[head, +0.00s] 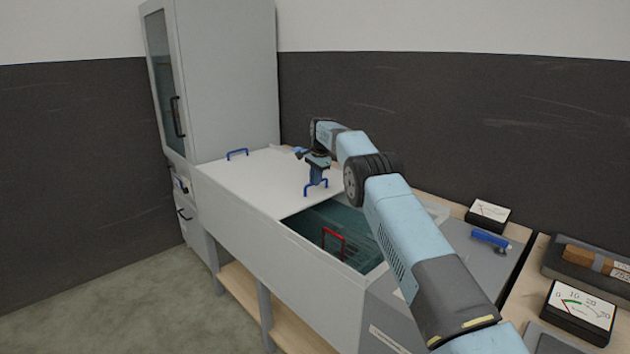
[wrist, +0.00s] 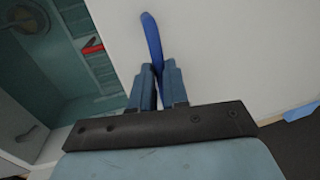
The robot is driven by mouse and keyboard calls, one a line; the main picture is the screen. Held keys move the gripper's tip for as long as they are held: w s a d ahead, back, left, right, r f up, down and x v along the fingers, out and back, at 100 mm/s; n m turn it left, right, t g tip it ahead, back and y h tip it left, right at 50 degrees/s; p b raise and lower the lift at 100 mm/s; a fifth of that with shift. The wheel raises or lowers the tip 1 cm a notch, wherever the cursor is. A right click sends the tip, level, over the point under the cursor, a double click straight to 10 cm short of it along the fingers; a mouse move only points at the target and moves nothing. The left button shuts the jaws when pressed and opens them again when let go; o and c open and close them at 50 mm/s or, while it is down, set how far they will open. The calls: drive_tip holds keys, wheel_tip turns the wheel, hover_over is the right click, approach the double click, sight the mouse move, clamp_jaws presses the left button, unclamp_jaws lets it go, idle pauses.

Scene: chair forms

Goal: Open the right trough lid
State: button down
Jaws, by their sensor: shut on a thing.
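The right trough lid (head: 283,193) is a white flat panel with a blue handle (head: 306,190) near its right edge. My gripper (head: 317,182) is above this lid and shut on the handle. In the wrist view, the blue handle (wrist: 151,38) rises between the closed fingers of my gripper (wrist: 158,70), and the white lid (wrist: 225,55) lies beneath. Right of the lid edge the trough (head: 285,255) is open, showing its teal inside. My arm hides part of the opening and the lid's far right.
A red handle (head: 333,243) shows inside the trough. Meters (head: 488,215) and a blue tool (head: 491,241) lie on the right-hand surfaces.

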idle(0.4)
drive_tip(key=c, duration=1.1)
unclamp_jaws()
drive_tip(key=r, duration=0.4)
drive_tip(key=s+d+r, duration=0.1)
drive_tip(key=r, duration=0.3)
drive_tip(key=d+r, duration=0.1)
drive_tip(key=r, duration=0.4)
drive_tip(key=shift+s+r, duration=0.1)
drive_tip(key=shift+s, duration=0.3)
